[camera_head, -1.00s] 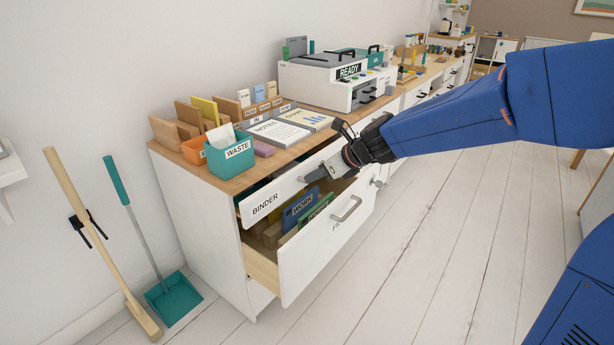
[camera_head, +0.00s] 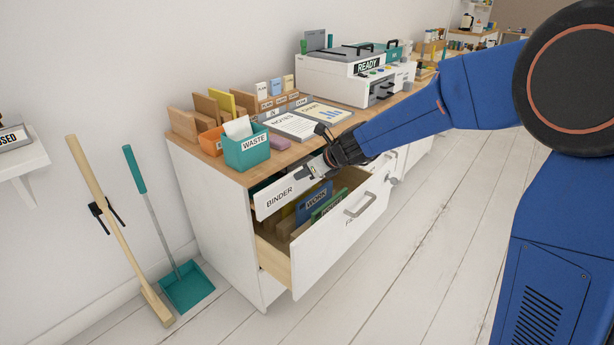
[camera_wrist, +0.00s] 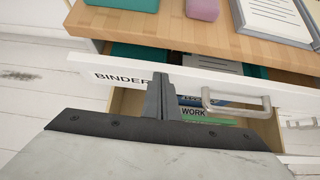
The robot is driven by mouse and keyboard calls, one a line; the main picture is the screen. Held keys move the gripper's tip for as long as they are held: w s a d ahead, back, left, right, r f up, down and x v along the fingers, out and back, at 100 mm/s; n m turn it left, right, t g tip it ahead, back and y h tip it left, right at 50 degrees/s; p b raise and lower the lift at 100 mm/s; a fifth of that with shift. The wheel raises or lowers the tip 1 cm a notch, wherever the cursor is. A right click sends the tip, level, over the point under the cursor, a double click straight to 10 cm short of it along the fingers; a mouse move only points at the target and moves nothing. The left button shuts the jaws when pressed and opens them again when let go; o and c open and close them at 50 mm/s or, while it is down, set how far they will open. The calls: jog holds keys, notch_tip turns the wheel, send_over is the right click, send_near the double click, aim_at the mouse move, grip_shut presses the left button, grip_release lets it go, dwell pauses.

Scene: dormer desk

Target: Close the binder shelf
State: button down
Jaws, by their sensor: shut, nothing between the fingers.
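The binder drawer (camera_head: 276,200), labelled BINDER, is part-way out at the top of the white cabinet. It also shows in the wrist view (camera_wrist: 88,66), with teal and pale items inside and a grey bar handle (camera_wrist: 236,112). My gripper (camera_head: 318,169) is shut and empty at the drawer's front. In the wrist view my closed fingers (camera_wrist: 159,88) are just left of the handle, over the front panel beside the label. I cannot tell whether they touch it.
Below, the file drawer (camera_head: 330,250) stands further open, with blue and green folders inside. On the wooden top (camera_head: 258,172) are a teal waste bin (camera_head: 246,150), notebooks and a grey-white machine (camera_head: 345,80). A broom (camera_head: 110,220) and dustpan (camera_head: 187,288) are at left.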

jog(key=shift+w+a, duration=0.75)
jog(key=shift+a, duration=0.35)
jog(key=shift+d, duration=0.1)
